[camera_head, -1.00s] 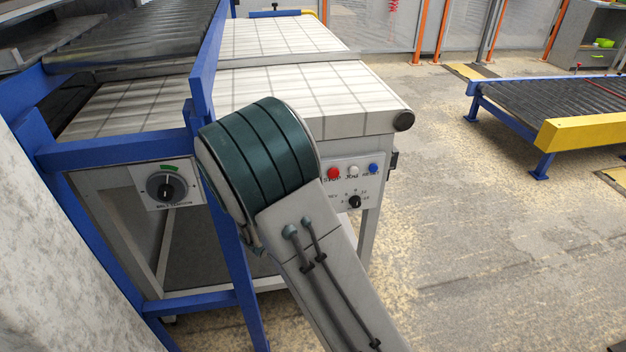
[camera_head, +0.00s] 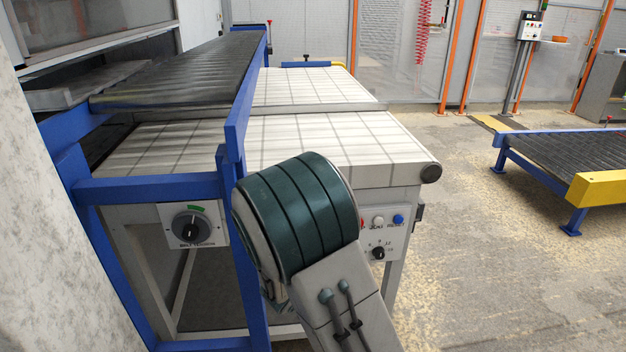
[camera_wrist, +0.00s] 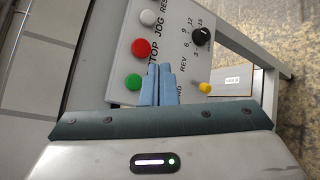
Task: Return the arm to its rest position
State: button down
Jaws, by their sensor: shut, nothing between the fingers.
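My arm (camera_head: 298,215), with a dark green banded joint and grey link, stands in front of the white-topped conveyor in the head view. My gripper is out of sight there. In the wrist view my gripper (camera_wrist: 158,72) shows as two blue-grey fingers pressed together, empty. The fingers overlap the lower part of a control panel (camera_wrist: 190,30) with red, green and white buttons, a black dial and a yellow knob. I cannot tell whether they touch it.
The white-topped conveyor (camera_head: 330,145) stands close behind my arm, with a blue frame (camera_head: 150,188) at its left. A dark roller conveyor (camera_head: 566,152) with a yellow end stands at the right. Bare floor (camera_head: 475,235) lies between them.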

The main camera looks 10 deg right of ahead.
jog(key=s+d+r+m+g+y+p, duration=0.1)
jog(key=s+d+r+m+g+p, duration=0.75)
jog(key=s+r, duration=0.5)
jog(key=s+a+r+m+y+p, duration=0.3)
jog(key=s+r+y+p, duration=0.2)
jog(key=s+r, duration=0.1)
jog(key=s+a+r+m+y+p, duration=0.4)
jog(key=s+r+p, duration=0.1)
jog(key=r, duration=0.3)
jog(key=shift+s+a+r+y+p, duration=0.3)
jog(key=shift+s+r+y+p, duration=0.1)
jog(key=shift+p, duration=0.25)
jog(key=shift+t, duration=0.25)
